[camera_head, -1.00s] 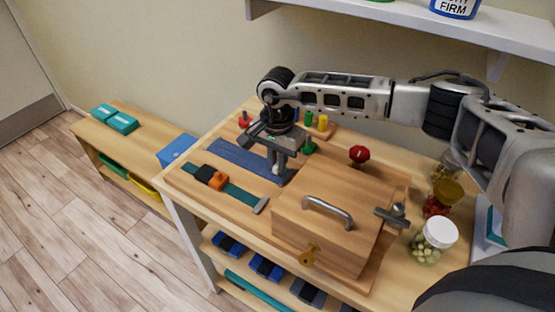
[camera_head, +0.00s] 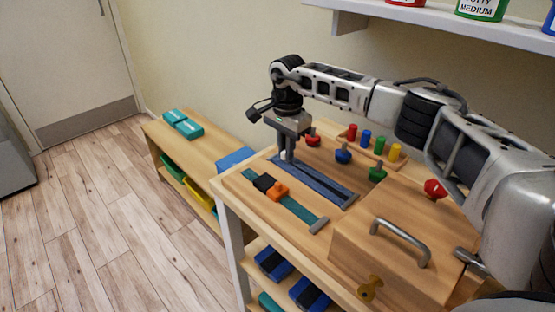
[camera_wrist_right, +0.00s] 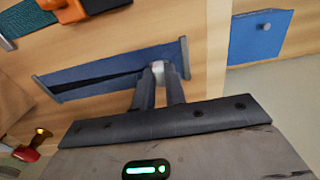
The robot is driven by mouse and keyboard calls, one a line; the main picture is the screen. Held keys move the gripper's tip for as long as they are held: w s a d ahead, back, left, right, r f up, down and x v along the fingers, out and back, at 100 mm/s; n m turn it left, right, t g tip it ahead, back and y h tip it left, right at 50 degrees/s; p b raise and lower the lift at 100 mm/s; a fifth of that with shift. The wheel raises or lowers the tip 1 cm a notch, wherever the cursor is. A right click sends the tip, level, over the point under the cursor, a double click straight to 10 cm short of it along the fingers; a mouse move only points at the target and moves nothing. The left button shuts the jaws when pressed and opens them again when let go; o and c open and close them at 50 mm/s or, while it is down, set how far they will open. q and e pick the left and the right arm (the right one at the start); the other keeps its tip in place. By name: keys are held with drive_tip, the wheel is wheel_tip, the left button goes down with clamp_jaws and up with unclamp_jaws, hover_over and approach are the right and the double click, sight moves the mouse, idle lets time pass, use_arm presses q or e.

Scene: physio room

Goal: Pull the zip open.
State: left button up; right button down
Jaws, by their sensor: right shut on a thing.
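The zip is set in a blue fabric strip (camera_head: 318,182) that lies flat on the wooden board. A dark, narrow gap runs along most of the strip between its two blue halves. The strip also shows in the right wrist view (camera_wrist_right: 95,78), with the gap widest toward the left and narrowing toward my fingers. My right gripper (camera_head: 288,156) points down at the strip's far left end. In the right wrist view my right gripper (camera_wrist_right: 158,76) is shut on a small pale zip pull (camera_wrist_right: 157,66), mostly hidden between the fingertips. My left gripper is not in view.
A teal strap with an orange and black buckle (camera_head: 272,188) lies beside the zip. A wooden box (camera_head: 385,250) with a metal handle stands to the right. Coloured pegs (camera_head: 366,137) and knobs (camera_head: 343,155) stand behind. A shelf (camera_head: 440,22) hangs above.

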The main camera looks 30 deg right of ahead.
drive_tip(key=shift+w+r, duration=0.15)
drive_tip(key=shift+w, duration=0.05)
drive_tip(key=c, duration=1.4)
unclamp_jaws()
drive_tip(key=shift+w+a, duration=0.1)
drive_tip(key=shift+w, duration=0.05)
drive_tip(key=shift+c, duration=0.2)
wheel_tip(320, 180, up, 16)
